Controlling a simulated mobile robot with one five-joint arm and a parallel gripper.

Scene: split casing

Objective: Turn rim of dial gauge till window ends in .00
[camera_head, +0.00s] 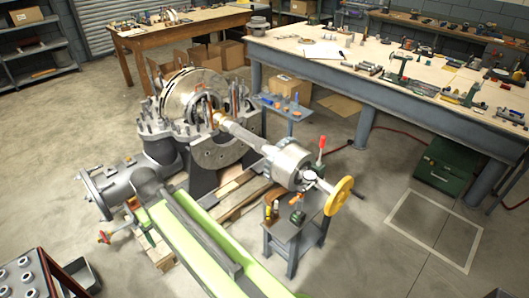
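A small round white face (310,175), which looks like the dial gauge, sits at the right end of the shaft beside the grey coupling drum (287,163). It is between the drum and a yellow handwheel (340,195). Its rim and window are too small to read here. I make out no gripper fingers in this view, so I cannot tell where my gripper is relative to the gauge. Long lime-green beams run from the bottom edge up to the left; I cannot tell whether they are part of my arm.
The open split casing (215,150) stands left of the gauge. A small grey stand (290,232) with tools is below the gauge. A red-knobbed lever (322,145) rises close by.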

